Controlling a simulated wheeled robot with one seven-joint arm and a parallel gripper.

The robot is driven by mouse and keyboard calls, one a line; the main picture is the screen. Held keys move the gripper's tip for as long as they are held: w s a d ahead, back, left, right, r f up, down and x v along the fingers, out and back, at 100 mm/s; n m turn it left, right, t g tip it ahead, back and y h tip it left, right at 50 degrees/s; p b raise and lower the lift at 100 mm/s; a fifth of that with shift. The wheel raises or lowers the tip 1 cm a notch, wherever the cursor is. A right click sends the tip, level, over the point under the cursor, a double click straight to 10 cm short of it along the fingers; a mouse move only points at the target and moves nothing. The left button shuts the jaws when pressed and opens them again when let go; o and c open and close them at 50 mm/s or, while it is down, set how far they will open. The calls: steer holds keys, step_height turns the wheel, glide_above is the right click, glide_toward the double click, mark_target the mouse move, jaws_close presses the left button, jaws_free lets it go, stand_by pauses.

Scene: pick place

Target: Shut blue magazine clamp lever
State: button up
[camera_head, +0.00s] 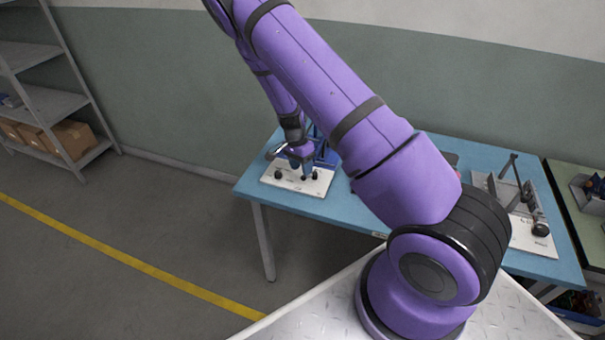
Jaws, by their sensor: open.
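A white base plate (290,184) lies on the left end of the blue table. A blue upright fixture (326,153), which looks like the blue magazine, stands on it, partly hidden behind my wrist. My gripper (306,176) points down over the plate, in front of the blue fixture. It is open, with its dark fingertips close to the plate; nothing shows between them. A grey metal bar (276,151) shows just left of my wrist; I cannot tell whether it is the clamp lever. I cannot tell whether the gripper touches the fixture.
The blue table (345,207) stands against the wall. A second white plate (530,236) with dark metal levers lies at its right end. My own arm hides the table's middle. A shelf with cardboard boxes (72,138) is far left. A green bench (580,213) adjoins at right.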

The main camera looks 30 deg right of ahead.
step_height(320, 180, up, 7)
steer(key=w, duration=0.1)
steer(key=shift+w+a, duration=0.15)
stand_by(0.5)
step_height(320, 180, up, 15)
steer(key=n+t+y, duration=0.2)
steer(key=n, duration=0.1)
glide_above(299, 180)
steer(key=s+a, duration=0.3)
steer(key=a, duration=0.2)
steer(key=s+a+r+n+t, duration=0.15)
steer(key=s+r+n, duration=0.5)
steer(key=r, duration=0.75)
steer(key=s+a+r+n+t, duration=0.1)
steer(key=s+r+n, duration=0.1)
steer(key=s, duration=0.5)
steer(key=s+r+n+t+h, duration=0.1)
steer(key=s+r+n, duration=0.1)
steer(key=s+r, duration=0.3)
steer(key=s+a+r+n+t, duration=0.1)
steer(key=s+r, duration=0.3)
steer(key=s, duration=0.7)
steer(key=shift+a+n+t+h, duration=0.3)
steer(key=shift+n+t, duration=0.15)
